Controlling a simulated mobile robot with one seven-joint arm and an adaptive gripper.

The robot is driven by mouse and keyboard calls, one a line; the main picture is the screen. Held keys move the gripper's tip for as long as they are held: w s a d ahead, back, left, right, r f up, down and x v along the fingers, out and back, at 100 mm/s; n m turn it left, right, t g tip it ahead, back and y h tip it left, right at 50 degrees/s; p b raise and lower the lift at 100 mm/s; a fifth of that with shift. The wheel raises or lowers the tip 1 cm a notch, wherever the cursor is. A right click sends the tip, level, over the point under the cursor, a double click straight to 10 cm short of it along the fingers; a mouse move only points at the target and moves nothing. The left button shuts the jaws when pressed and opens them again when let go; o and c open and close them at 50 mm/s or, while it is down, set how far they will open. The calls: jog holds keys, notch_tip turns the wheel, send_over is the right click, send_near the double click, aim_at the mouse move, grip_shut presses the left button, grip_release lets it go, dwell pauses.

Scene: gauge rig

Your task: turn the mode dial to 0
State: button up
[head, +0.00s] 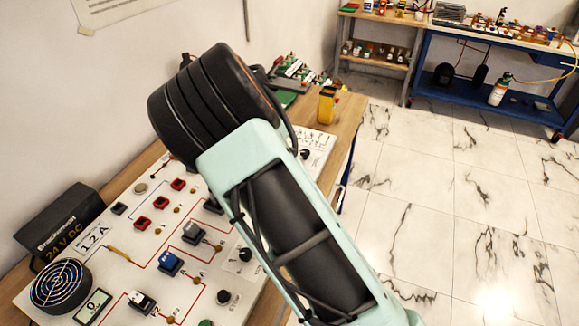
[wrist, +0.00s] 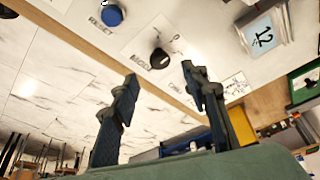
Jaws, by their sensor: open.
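In the wrist view the mode dial (wrist: 159,58) is a small black round knob with a white mark, beside a partly readable MODE label on the white panel (wrist: 205,25). My gripper (wrist: 160,73) is open and empty. Its two dark fingers stand apart, and the dial appears between and just beyond their tips. I cannot tell any contact. In the head view my arm covers the middle of the panel (head: 130,215) and hides the gripper. A black knob (head: 305,153) shows past the arm, but I cannot tell whether it is the mode dial. The dial's numbers are not readable.
A yellow device (head: 327,105) stands on the wooden bench beyond the panel. The fan (head: 60,286) and black supply box (head: 60,222) are at left. Marble floor (head: 450,200) is clear at right.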

jog(key=v, duration=0.5)
jog(key=shift+s+a+r, duration=0.1)
jog(key=shift+r, duration=0.2)
jog(key=shift+r, duration=0.1)
